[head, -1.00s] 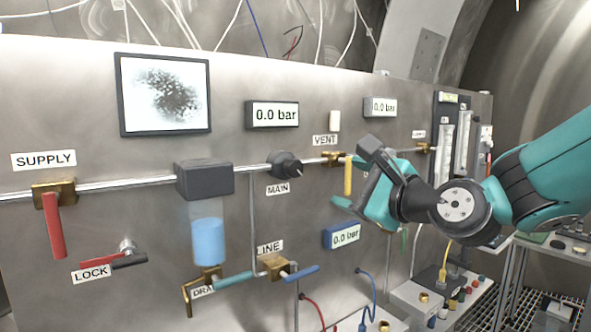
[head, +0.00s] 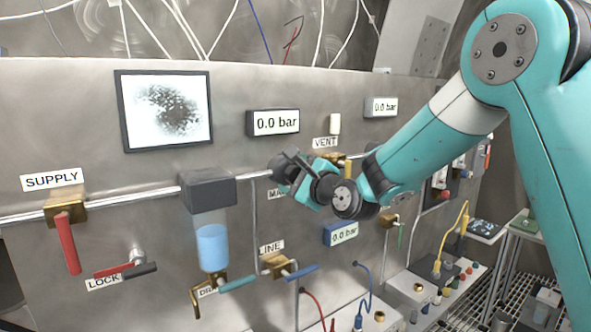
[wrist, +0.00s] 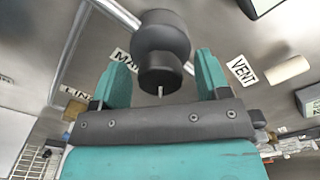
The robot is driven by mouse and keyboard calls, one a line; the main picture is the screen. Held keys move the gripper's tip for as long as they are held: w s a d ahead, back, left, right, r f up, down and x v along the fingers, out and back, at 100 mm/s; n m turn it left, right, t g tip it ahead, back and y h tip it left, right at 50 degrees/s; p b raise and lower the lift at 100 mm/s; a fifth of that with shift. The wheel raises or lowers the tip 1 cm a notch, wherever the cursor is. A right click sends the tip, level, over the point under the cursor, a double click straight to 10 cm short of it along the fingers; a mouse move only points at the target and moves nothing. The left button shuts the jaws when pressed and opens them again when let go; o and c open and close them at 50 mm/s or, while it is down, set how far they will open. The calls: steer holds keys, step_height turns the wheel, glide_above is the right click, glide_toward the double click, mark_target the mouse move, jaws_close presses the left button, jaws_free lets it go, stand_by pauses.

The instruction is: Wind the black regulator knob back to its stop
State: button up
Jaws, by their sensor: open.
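The black regulator knob (wrist: 162,45) is a round, stepped knob on the pipe beside the MAIN label (wrist: 124,62). In the wrist view its narrower front end, with a pale pointer line, lies between my two teal fingers. My gripper (wrist: 162,68) is open, with a gap visible on each side of the knob. In the head view my gripper (head: 298,178) is at the panel, covering most of the knob and part of the MAIN label.
A 0.0 bar display (head: 273,122) is above the gripper. The VENT valve is close on the right, partly behind my arm. The LINE valve's blue handle (head: 302,272) is below. A dark block with a blue bowl (head: 212,245) is left.

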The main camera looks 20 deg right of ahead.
steer(key=shift+w, duration=0.1)
steer(key=c, duration=0.9)
steer(key=shift+n+b, duration=0.3)
steer(key=shift+b, duration=0.05)
